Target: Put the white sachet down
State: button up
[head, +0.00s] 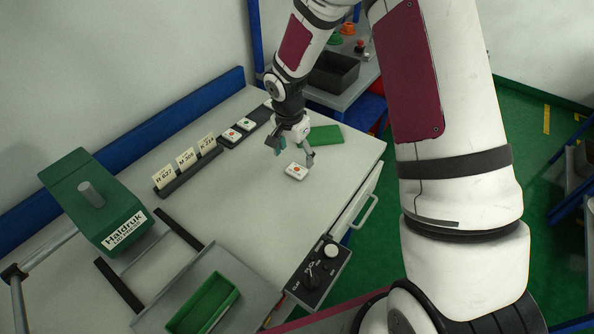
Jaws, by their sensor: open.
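A small white sachet (296,172) with an orange-red mark lies flat on the grey worktop (330,180), near its right front part. My gripper (291,155) is open just above and behind it, pointing down. One fingertip shows to the left and the other to the right, close to the sachet's far edge. From this view I cannot tell whether a finger touches it.
A green pad (326,135) lies behind the sachet. A dark tray (240,138) holds similar white pieces, beside a rack of labelled cards (187,166). A green Haldruk machine (95,200) stands left; a control box (318,272) sits at the front edge.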

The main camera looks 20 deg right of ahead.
aim_at(297, 169)
jog(key=shift+w+d+f+p, duration=0.2)
jog(key=shift+f+p, duration=0.1)
jog(key=shift+f, duration=1.25)
jog(key=shift+w+d+f+p, duration=0.15)
jog(key=shift+f+p, duration=0.1)
jog(key=shift+f, duration=1.25)
jog(key=shift+s, duration=0.1)
jog(key=c, duration=1.3)
jog(key=shift+r, duration=0.4)
notch_tip(297, 169, up, 3)
jog(key=shift+f+b, duration=0.1)
jog(key=shift+b, duration=0.35)
jog(key=s+d, duration=0.1)
jog(key=s, duration=0.4)
jog(key=s+d+r, duration=0.1)
jog(key=s+d, duration=0.1)
jog(key=s, duration=0.3)
jog(key=s+d, duration=0.1)
jog(key=s, duration=0.4)
jog(key=shift+s+d+r+b, duration=0.15)
jog(key=shift+d+r+b, duration=0.05)
jog(key=shift+d+b, duration=0.1)
